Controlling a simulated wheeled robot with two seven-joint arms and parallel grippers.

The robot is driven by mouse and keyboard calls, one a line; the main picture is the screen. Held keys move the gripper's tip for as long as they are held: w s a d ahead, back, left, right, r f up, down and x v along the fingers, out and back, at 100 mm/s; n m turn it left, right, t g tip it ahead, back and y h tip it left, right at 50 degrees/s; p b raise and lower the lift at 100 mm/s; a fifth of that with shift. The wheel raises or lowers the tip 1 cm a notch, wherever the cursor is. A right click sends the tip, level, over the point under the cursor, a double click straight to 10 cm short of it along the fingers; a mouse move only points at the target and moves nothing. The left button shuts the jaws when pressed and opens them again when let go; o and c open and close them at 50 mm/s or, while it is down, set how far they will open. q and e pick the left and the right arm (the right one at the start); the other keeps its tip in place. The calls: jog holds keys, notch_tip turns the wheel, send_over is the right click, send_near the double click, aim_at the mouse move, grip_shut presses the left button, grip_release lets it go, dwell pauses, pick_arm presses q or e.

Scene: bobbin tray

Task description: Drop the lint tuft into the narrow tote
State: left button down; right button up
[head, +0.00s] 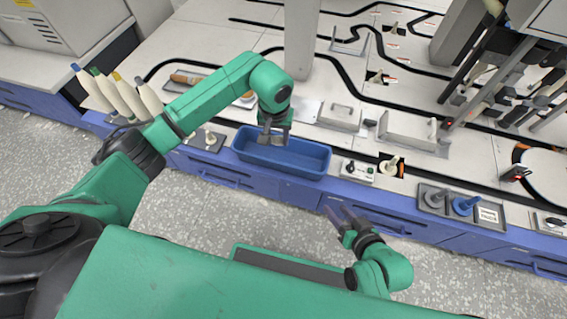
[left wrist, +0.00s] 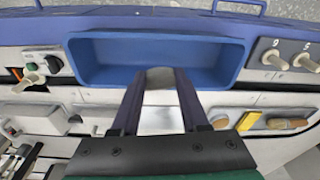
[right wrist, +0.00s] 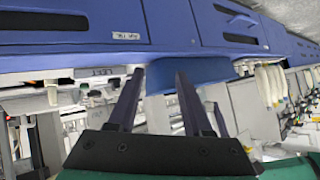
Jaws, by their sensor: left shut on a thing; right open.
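The narrow tote is a long blue open bin (head: 311,168) at the front edge of the bench. It also shows in the left wrist view (left wrist: 236,65) and partly behind the fingers in the right wrist view (right wrist: 205,70). My left gripper (head: 272,139) is over the tote. In the left wrist view (left wrist: 160,78) it is shut on a small grey tuft (left wrist: 160,74), which hangs between the fingertips above the tote's opening. The tote floor that I can see looks empty. My right gripper (head: 346,213) is open and empty, low in front of the bench; its fingers spread in the right wrist view (right wrist: 160,75).
A plate with pegs (head: 206,140) lies left of the tote, and a small control box (head: 357,171) stands right of it. Several cone-shaped bobbins (head: 125,95) stand at the left. A grey tray with knobs (head: 460,205) is further right.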

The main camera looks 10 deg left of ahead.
pick_arm(q)
notch_tip(320, 180, down, 5)
jog(key=b, duration=0.3)
jog(key=shift+f, duration=0.2)
pick_arm(e)
jog(key=a+f+t, duration=0.2)
jog(key=f, duration=0.1)
jog(key=shift+s+f+m+y, duration=0.15)
jog(key=shift+m+y, duration=0.25)
pick_arm(q)
jog(key=shift+c, duration=1.7)
grip_release()
jog(key=shift+r, duration=0.1)
